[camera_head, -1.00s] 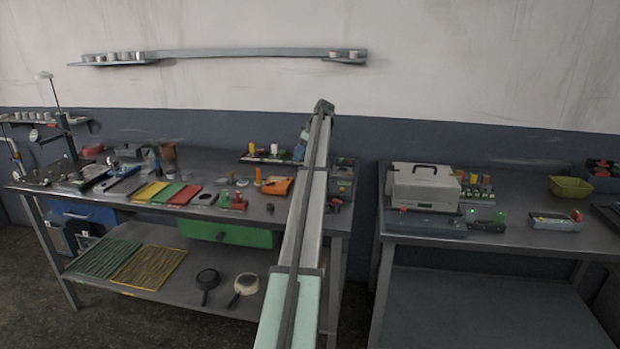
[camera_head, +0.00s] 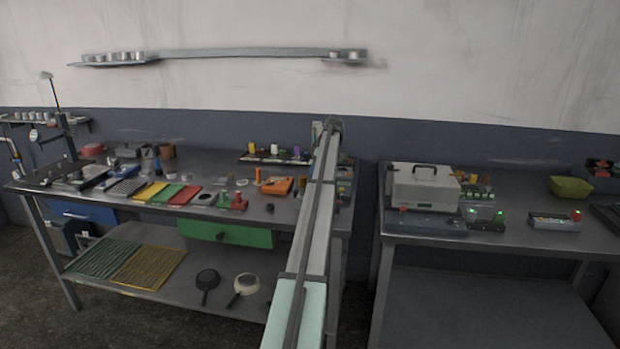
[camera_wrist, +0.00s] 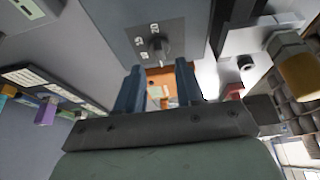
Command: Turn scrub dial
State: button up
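A dark dial knob (camera_wrist: 157,46) with a pointer sits on a grey panel (camera_wrist: 180,24) with white number marks in the wrist view. Whether it is the scrub dial I cannot read. My gripper (camera_wrist: 158,76) shows two blue fingers spread apart with nothing between them. The knob appears just beyond the fingertips, roughly centred between them, with no visible contact. In the head view my arm runs to the back right of the left bench (camera_head: 105,208), and I cannot make out the gripper or the dial.
In the wrist view an orange surface (camera_wrist: 161,83) shows between the fingers, and a purple block (camera_wrist: 46,112) stands at left. In the head view an orange item (camera_head: 277,186) lies left of my arm. A white case (camera_head: 425,188) stands on the right bench (camera_head: 560,240).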

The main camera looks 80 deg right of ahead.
jog(key=shift+x, duration=1.95)
jog(key=shift+c, duration=0.5)
grip_shut()
